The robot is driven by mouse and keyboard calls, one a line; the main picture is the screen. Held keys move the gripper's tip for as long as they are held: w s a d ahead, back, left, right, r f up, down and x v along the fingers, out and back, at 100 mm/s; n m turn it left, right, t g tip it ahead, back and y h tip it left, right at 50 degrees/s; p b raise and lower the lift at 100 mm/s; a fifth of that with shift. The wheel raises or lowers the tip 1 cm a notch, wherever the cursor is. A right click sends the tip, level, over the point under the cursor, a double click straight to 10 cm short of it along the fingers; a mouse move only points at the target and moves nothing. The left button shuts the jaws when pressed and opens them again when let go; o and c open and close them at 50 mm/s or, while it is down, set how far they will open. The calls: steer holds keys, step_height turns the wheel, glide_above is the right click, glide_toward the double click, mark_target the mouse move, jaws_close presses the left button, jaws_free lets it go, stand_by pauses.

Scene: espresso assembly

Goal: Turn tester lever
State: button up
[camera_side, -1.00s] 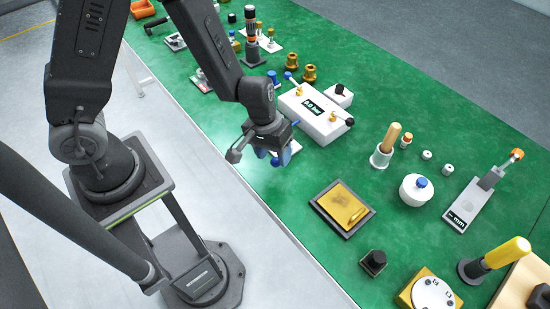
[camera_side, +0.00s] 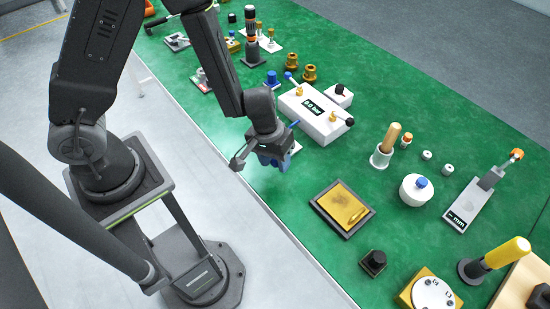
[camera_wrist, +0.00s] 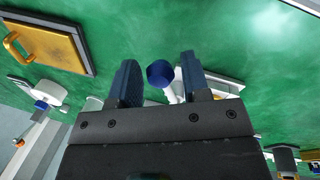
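The tester (camera_side: 316,112) is a white box with a "0.0 bar" display, right of my gripper in the side view. My gripper (camera_side: 275,163) points down over the near edge of the table, fingers apart. In the wrist view, a blue ball knob (camera_wrist: 160,73) on a white stem (camera_wrist: 173,94) shows in the gap between the fingers (camera_wrist: 160,80). I cannot tell whether either finger touches it. A white part (camera_wrist: 220,83) is partly hidden behind the right finger.
A black-rimmed gold tray (camera_side: 326,222) lies nearer the camera, with a white pot (camera_side: 404,191) and a wooden-handled tool (camera_side: 382,158) to its right. Several fittings stand beyond the tester.

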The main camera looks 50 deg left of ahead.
jaws_close()
steer(key=shift+w+d+n, duration=0.25)
steer(key=shift+d+n, duration=0.3)
steer(key=shift+n, duration=0.25)
steer(key=shift+w+d+n+t, duration=0.2)
steer(key=shift+w+d+n, duration=0.2)
steer(key=shift+n, duration=0.4)
steer(key=shift+w+d+n+t, duration=0.2)
steer(key=shift+w+d+n, duration=0.15)
steer(key=shift+n, duration=0.45)
steer(key=shift+o, duration=1.2)
jaws_free()
steer(key=shift+s, duration=0.1)
